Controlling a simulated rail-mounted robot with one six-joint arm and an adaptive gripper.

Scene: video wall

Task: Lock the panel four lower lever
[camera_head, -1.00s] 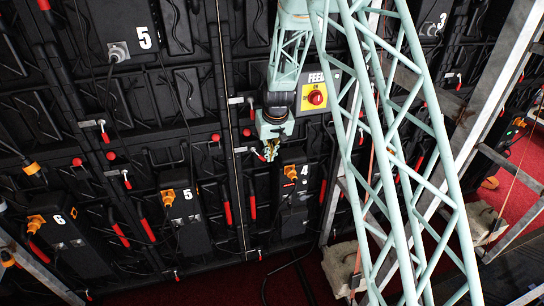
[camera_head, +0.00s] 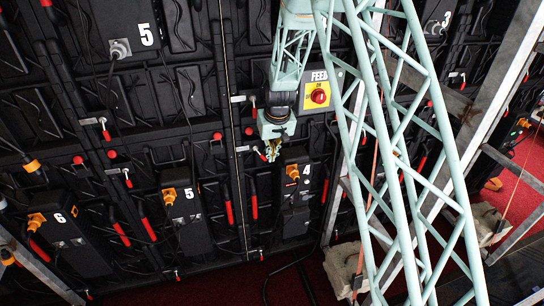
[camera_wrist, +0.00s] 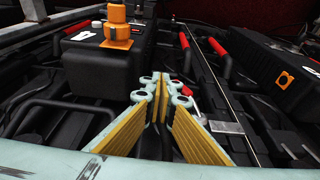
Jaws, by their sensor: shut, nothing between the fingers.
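The black box marked 4 (camera_head: 296,205) stands on the lower part of the video wall, with an orange connector (camera_head: 292,171). My gripper (camera_head: 271,157) is at its upper left and points down at the wall. A small lever with a red end (camera_head: 262,155) shows right beside the fingertips. In the wrist view my gripper (camera_wrist: 163,82) has its yellow-padded fingers shut and empty. A red and white lever (camera_wrist: 188,92) lies just past the tips, partly hidden by them. I cannot tell whether they touch it.
A FEED switch plate with a red knob (camera_head: 319,96) is above box 4. Long red handles (camera_head: 254,206) and boxes marked 5 (camera_head: 187,222) and 6 (camera_head: 75,245) are to the left. A metal frame (camera_head: 480,110) stands at the right.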

